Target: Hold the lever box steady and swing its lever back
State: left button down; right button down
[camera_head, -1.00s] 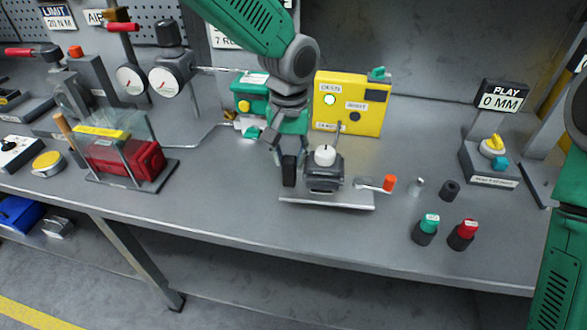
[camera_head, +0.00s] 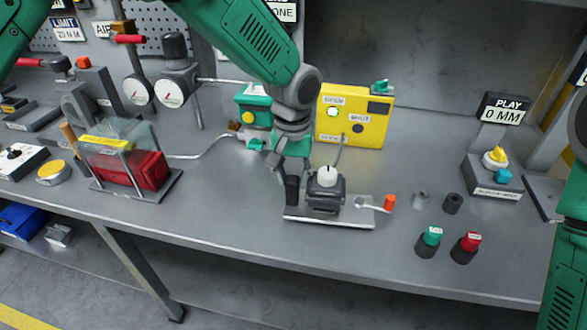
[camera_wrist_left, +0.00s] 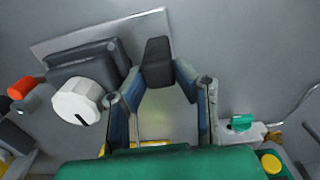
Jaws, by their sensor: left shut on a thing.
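The lever box (camera_head: 326,193) is a dark grey box with a white knob (camera_head: 327,176) on top, fixed on a thin metal plate (camera_head: 340,221). Its pale lever (camera_head: 368,205) points right and ends in an orange tip (camera_head: 389,202). A dark upright block (camera_head: 292,190) stands at the plate's left end. My left gripper (camera_head: 284,168) comes from above and is shut on this block. In the left wrist view its fingers (camera_wrist_left: 162,80) close on the dark block (camera_wrist_left: 157,58), beside the box (camera_wrist_left: 88,62). My right gripper is out of view.
A yellow panel (camera_head: 364,118) stands behind the box. Green (camera_head: 430,238) and red (camera_head: 468,246) capped buttons and a dark cylinder (camera_head: 453,204) stand to the right. A red box behind clear panels (camera_head: 145,170) is left.

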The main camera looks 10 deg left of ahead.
pick_arm(q)
jog(key=shift+w+f, duration=0.1)
jog(key=shift+f, duration=0.3)
jog(key=shift+f, duration=0.4)
dwell(0.9)
